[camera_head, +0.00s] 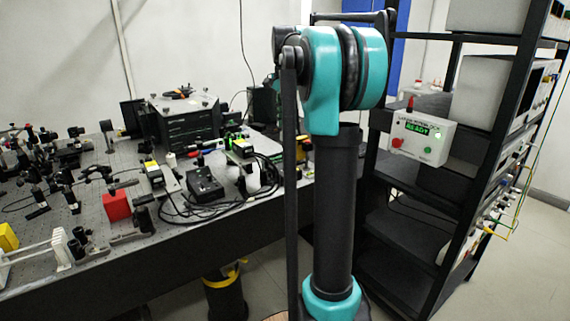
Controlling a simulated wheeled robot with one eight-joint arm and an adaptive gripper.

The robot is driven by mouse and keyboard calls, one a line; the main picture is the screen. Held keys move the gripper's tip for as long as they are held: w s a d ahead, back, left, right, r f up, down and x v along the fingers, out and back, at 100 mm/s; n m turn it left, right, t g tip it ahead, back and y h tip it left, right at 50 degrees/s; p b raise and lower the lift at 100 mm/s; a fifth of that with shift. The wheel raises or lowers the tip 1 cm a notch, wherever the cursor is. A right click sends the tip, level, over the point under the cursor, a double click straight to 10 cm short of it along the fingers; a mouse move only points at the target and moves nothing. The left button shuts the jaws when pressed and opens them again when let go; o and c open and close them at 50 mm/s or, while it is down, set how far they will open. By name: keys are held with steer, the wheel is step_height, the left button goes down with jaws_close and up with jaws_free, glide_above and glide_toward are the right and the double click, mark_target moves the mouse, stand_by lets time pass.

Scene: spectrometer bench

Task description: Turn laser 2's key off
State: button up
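I cannot pick out laser 2 or its key for certain. A white box (422,138) on the rack shows a green READY display, a red button and green lights. My teal and black arm stands upright in the middle. My gripper is not in view.
The optical table (90,236) fills the left, with mounts, a red block (117,205) and loose black cables (182,212). A black rack (400,240) with instruments stands at the right. A dark bin with a yellow rim (224,290) is below the table edge. Floor shows at lower right.

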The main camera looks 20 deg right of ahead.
mark_target(285, 169)
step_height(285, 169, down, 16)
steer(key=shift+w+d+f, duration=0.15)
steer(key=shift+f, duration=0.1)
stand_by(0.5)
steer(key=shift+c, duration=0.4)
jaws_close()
